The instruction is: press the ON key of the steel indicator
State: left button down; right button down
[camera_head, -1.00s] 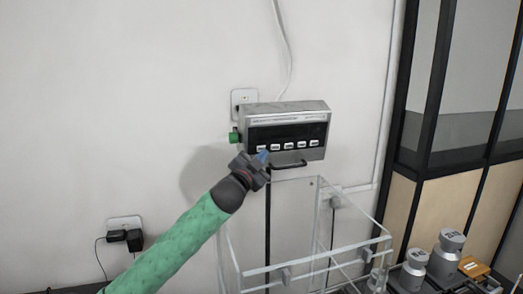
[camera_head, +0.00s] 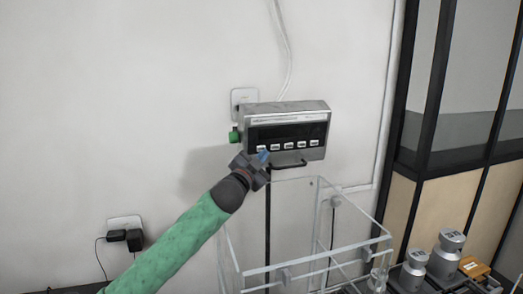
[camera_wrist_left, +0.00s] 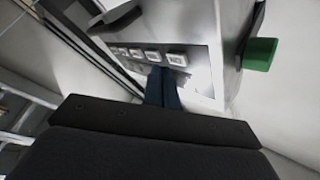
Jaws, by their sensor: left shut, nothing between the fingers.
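The steel indicator (camera_head: 287,107) is a grey box mounted on the wall, with a dark display and a row of several white keys. The key at the left end (camera_head: 262,149) is just above my left fingertips; its label is too small to read. My left gripper (camera_head: 263,156) is shut and empty, its blue fingertips close to the lower left of the indicator's face. In the left wrist view the shut fingertips (camera_wrist_left: 163,76) point at the end key (camera_wrist_left: 178,58) and its neighbour (camera_wrist_left: 152,55). I cannot tell whether they touch. My right gripper is out of view.
A green knob (camera_head: 234,136) sticks out of the indicator's left side. A handle-like bracket (camera_head: 289,164) is below its face. A clear open box (camera_head: 308,258) stands below, with steel weights (camera_head: 447,251) to its right.

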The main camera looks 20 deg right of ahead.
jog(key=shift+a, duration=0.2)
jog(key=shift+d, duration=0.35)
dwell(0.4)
pick_arm(q)
jog(key=shift+w, duration=0.15)
jog(key=shift+w, duration=0.25)
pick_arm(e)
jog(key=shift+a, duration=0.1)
pick_arm(q)
jog(key=shift+r, duration=0.1)
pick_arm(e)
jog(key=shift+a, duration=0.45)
pick_arm(q)
jog(key=shift+w, duration=0.15)
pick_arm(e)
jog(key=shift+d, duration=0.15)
